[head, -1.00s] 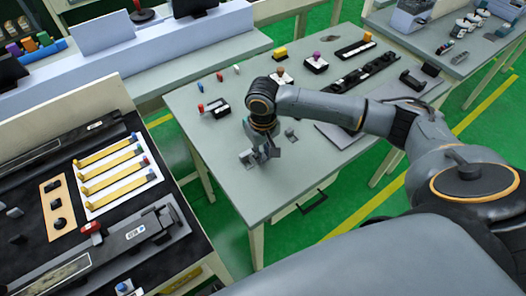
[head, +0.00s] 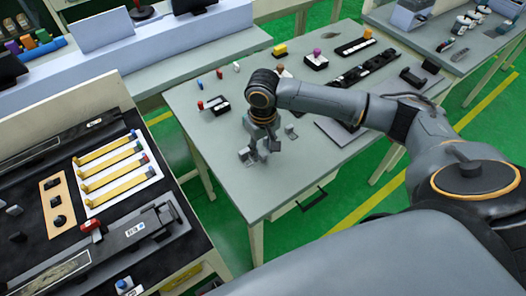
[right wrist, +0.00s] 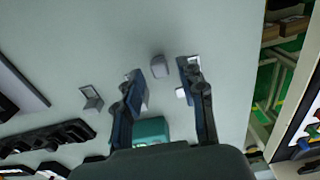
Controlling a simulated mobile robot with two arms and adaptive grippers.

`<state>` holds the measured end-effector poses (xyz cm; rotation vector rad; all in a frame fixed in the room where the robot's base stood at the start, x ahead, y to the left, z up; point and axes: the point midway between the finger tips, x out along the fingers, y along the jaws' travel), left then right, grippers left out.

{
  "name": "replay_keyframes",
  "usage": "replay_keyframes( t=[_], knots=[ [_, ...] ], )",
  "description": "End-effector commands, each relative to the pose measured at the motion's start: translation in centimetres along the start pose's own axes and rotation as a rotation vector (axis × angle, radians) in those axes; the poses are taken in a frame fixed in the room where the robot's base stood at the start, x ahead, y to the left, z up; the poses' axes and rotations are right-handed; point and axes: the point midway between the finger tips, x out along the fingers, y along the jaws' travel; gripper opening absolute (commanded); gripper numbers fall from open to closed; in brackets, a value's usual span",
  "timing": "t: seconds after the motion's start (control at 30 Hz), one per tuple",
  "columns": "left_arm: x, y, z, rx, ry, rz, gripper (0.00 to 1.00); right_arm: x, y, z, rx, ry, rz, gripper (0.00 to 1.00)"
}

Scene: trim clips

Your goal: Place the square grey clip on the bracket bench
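My right gripper (head: 262,154) points down over the grey table and is open. In the right wrist view its two fingers (right wrist: 163,85) stand apart. A small grey block (right wrist: 160,66) lies beyond and between the fingertips, with pale grey pieces partly hidden behind each finger. Grey clip-like pieces (head: 244,156) show just left of the gripper in the head view. Another small grey clip (head: 291,132) lies to its right, apart from it; it also shows in the right wrist view (right wrist: 92,98). I cannot tell which one is the square clip. My left gripper is out of view.
The grey table (head: 268,195) is clear toward its front edge. A black-and-white clip (head: 216,106), a purple-topped piece (head: 316,60) and a black rail (head: 370,70) lie farther back. A teal block (right wrist: 150,131) shows near my palm. A dark bench (head: 85,235) with yellow strips stands left.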

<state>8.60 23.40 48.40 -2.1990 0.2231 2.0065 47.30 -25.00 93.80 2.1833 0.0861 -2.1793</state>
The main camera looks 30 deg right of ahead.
Motion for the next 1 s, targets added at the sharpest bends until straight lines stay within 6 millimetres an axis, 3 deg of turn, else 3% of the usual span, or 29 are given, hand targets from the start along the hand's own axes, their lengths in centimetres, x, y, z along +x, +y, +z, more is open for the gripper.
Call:
replay_keyframes(
  t=[0.3,0.5,1.0],
  knots=[
    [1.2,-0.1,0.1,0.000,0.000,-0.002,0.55,-6.7,0.0,-0.1,-0.001,0.004,0.000,0.40],
    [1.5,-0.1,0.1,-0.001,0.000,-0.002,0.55,-9.7,0.0,-0.1,0.001,0.002,0.000,0.40],
    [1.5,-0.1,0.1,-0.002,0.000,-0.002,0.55,-10.6,0.0,0.0,0.000,-0.001,0.000,0.40]
  ],
)
